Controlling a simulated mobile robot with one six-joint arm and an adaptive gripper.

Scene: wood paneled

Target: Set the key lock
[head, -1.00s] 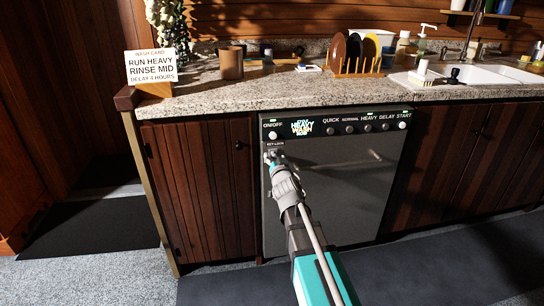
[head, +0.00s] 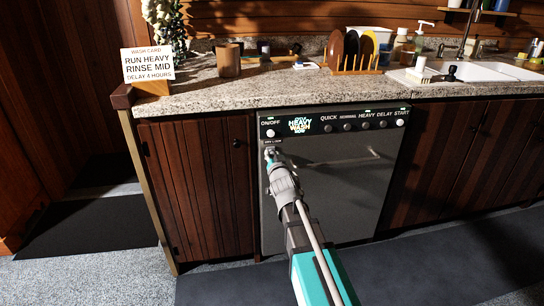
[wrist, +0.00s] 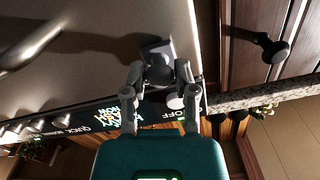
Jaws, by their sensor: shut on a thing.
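The dishwasher (head: 340,185) has a grey front with a dark control panel along its top. The key lock label (head: 273,141) is at the left end, just under the ON/OFF button (head: 270,133). My gripper (head: 271,154) is at the key lock, right below that label, and its fingers hide most of the lock. In the wrist view my gripper (wrist: 160,72) has its fingers closed together on the key lock (wrist: 156,50), a small dark piece against the dishwasher front. The lock's turned position cannot be made out.
A wash card (head: 148,65) on the counter (head: 210,92) reads run heavy, rinse mid, delay 4 hours. A wooden cabinet door (head: 195,185) with a dark knob is close on the left.

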